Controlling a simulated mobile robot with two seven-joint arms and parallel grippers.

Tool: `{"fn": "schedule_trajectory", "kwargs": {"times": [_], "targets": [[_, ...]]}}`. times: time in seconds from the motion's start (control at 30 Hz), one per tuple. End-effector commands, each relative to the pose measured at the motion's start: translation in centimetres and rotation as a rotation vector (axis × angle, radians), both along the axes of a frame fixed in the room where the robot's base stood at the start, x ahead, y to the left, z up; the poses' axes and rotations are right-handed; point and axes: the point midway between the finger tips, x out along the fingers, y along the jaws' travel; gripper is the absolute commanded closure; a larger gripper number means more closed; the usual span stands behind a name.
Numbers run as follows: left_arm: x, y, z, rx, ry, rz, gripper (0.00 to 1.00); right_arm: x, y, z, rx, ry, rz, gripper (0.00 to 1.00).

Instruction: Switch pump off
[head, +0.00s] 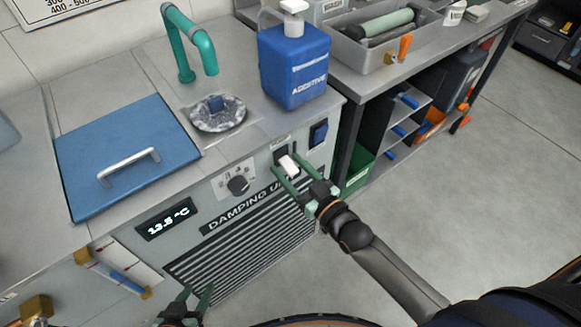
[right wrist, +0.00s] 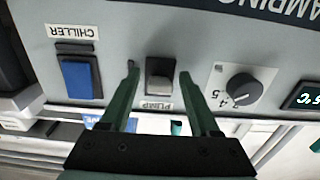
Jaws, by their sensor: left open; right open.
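The pump switch (head: 288,165) is a pale rocker in a dark frame on the front panel of the damping unit. In the right wrist view the switch (right wrist: 160,68) appears upside down with a PUMP label (right wrist: 158,104). My right gripper (head: 287,169) is open at the panel, with one green finger on each side of the switch. In the right wrist view its fingertips (right wrist: 158,72) flank the rocker with gaps; contact cannot be told. My left gripper (head: 198,290) is open and empty at the bottom edge, low in front of the vent grille.
A blue CHILLER switch (head: 318,132) sits right of the pump switch, and a black dial (head: 238,184) sits left. A display (head: 168,218) reads 13.5 °C. A blue additive bottle (head: 295,65) and teal tap (head: 190,45) stand on the counter above.

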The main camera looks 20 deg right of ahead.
Motion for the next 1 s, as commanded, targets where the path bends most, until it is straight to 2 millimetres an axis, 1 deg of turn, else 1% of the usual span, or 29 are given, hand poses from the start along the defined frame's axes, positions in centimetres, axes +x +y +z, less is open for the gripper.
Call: {"fn": "schedule_trajectory", "kwargs": {"times": [0.13,0.67,0.7,0.93,1.0], "targets": [[0.05,0.04,0.05,0.000,-0.002,0.001,0.50,-0.03,0.01,-0.01,0.001,0.000,0.000,0.39],[0.11,0.14,0.09,0.001,-0.004,0.003,0.50,-0.05,0.00,-0.03,0.001,0.001,0.000,0.98],[0.11,0.14,0.09,0.001,-0.004,0.003,0.50,-0.06,0.00,-0.03,0.001,0.001,0.000,1.00],[0.10,0.16,0.04,0.001,-0.003,0.002,0.50,-0.07,0.01,-0.06,0.001,0.000,0.000,1.00],[0.10,0.17,-0.35,0.002,-0.003,0.003,0.50,-0.04,0.02,-0.30,0.004,-0.007,0.000,1.00]]}}
